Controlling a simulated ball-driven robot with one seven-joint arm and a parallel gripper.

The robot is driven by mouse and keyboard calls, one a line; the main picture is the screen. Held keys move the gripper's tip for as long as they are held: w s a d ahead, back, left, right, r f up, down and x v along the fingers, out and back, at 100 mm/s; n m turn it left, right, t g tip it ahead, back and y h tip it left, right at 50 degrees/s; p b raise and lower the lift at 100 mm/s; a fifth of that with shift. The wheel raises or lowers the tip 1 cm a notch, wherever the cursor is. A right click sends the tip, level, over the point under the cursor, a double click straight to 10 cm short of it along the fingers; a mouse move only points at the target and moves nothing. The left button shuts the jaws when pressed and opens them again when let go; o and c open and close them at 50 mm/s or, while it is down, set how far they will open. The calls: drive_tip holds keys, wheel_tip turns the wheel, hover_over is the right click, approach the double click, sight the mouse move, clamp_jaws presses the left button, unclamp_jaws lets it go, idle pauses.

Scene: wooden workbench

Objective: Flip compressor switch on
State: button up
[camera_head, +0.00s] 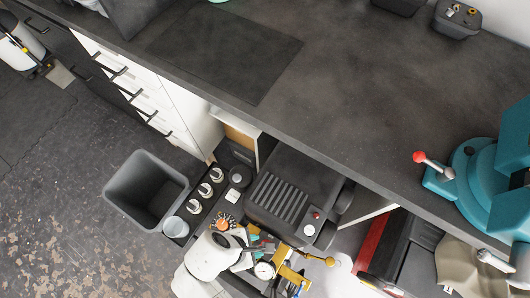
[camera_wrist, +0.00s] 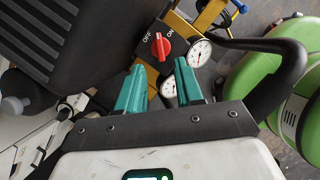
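The compressor's red switch knob (camera_wrist: 160,46) sits on a dark panel with OFF at its left and ON at its right. Its handle stands roughly upright in the wrist view, but I cannot tell for sure which mark it points to. My gripper (camera_wrist: 160,67) is open, its two teal fingers apart and empty, with the knob just beyond the gap between the tips. The compressor's ribbed black cover (camera_head: 279,197) shows in the head view under the bench edge. There my gripper (camera_head: 256,246) is partly visible beside the yellow frame, and I cannot clearly make out the knob.
Two pressure gauges (camera_wrist: 200,52) (camera_wrist: 168,88) are close to the knob and right finger. A dark handle bar (camera_wrist: 285,75) and green rounded body (camera_wrist: 282,72) lie right. A grey bin (camera_head: 146,190) stands left of the compressor; the worktop (camera_head: 340,90) is above.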

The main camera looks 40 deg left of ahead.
drive_tip(key=x, duration=0.6)
drive_tip(key=shift+w+f+b, duration=0.1)
drive_tip(key=shift+f+b, duration=0.3)
drive_tip(key=shift+c, duration=0.3)
clamp_jaws()
